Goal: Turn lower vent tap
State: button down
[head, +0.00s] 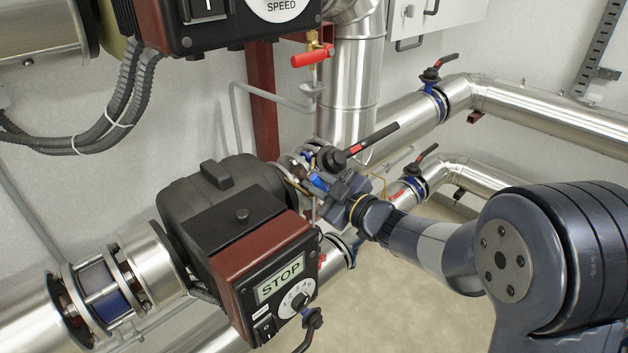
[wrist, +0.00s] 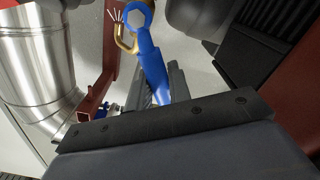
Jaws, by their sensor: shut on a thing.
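The lower vent tap shows in the wrist view as a blue lever (wrist: 152,62) with a round, nut-like head on a bent brass pipe (wrist: 124,40). My gripper (wrist: 163,84) is shut on the lower part of this lever, with a dark finger on each side. In the head view, my gripper (head: 324,190) is beside the pump's far right side, and a bit of the blue lever (head: 318,182) shows at its tip. The rest of the tap is largely hidden there by the gripper and nearby fittings.
A black and red pump with a STOP display (head: 280,280) stands left of my gripper. A black valve lever (head: 372,139) reaches close above it. A red-handled tap (head: 312,57) is higher up. Steel pipes (head: 550,112) run behind. Open floor (head: 420,300) lies below my arm.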

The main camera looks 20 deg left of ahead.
jog(key=w+m+p, duration=0.1)
jog(key=r+m+p, duration=0.1)
jog(key=m, duration=0.1)
jog(key=shift+w+d+m+p, duration=0.3)
jog(key=shift+w+d, duration=0.05)
jog(key=shift+d, duration=0.05)
jog(key=shift+w+d+m+p, duration=0.15)
jog(key=shift+w+m+p, duration=0.25)
jog(key=shift+m, duration=0.35)
jog(key=shift+w+d+m+p, duration=0.15)
jog(key=shift+w+m+p, duration=0.15)
jog(key=shift+m+p, duration=0.35)
jog(key=c, duration=1.3)
grip_release()
jog(key=b+v, duration=0.2)
jog(key=v, duration=0.8)
jog(key=shift+s+d+b, duration=0.15)
jog(key=shift+d+b, duration=0.15)
jog(key=shift+d, duration=0.05)
jog(key=shift+f, duration=0.1)
